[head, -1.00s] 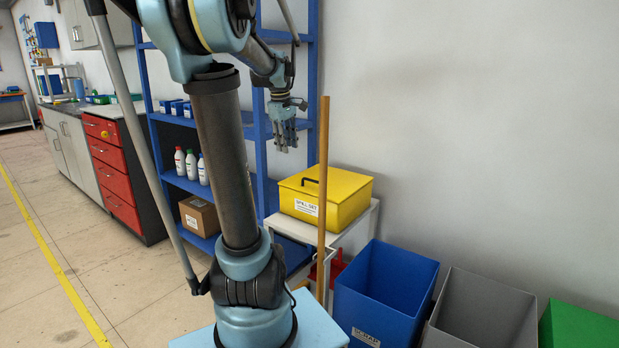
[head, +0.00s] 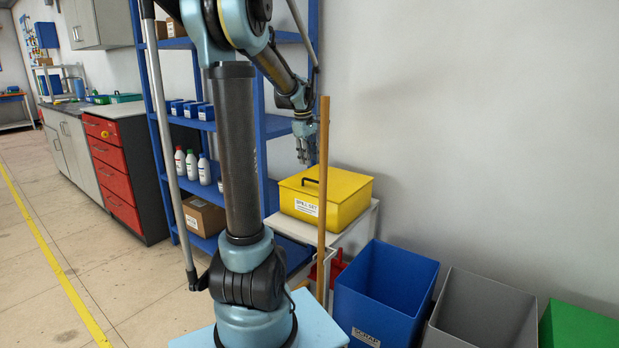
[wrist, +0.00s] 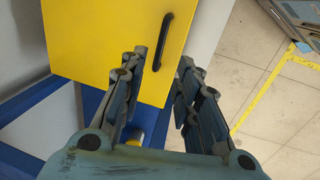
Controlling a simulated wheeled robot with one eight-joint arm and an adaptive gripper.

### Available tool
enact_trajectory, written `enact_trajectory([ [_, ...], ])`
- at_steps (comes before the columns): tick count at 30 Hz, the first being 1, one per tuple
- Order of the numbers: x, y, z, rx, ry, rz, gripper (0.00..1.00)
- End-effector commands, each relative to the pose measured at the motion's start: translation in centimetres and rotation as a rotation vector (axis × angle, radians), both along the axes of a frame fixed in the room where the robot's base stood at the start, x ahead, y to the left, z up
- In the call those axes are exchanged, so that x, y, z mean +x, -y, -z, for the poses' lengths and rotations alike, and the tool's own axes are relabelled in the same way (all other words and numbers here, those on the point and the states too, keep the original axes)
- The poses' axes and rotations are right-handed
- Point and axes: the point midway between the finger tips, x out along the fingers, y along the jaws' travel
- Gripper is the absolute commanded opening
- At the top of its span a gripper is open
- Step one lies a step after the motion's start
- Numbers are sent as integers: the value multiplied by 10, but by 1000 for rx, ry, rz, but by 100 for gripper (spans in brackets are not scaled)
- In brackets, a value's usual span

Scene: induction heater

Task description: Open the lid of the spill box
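The yellow spill box (head: 345,203) stands on a small white table (head: 362,226), with a label on its front. In the wrist view the box lid (wrist: 110,40) fills the upper left, and the black handle (wrist: 163,40) lies just beyond the fingertips. My gripper (wrist: 160,75) shows there with its fingers spread apart and nothing between them.
A wooden pole (head: 323,200) stands upright in front of the box. A blue shelf rack (head: 190,185) with bottles is to the left. A blue bin (head: 385,290), a grey bin (head: 485,310) and a green bin (head: 585,330) stand at the right. The wall is behind.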

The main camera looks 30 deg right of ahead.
Motion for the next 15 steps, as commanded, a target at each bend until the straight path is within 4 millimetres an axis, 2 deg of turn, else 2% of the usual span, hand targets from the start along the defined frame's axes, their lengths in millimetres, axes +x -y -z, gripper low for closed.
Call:
enact_trajectory([
  [9, 4, 10, 52, 0, 0, 0, 30],
  [15, 6, 14, 75, 0, 0, 0, 30],
])
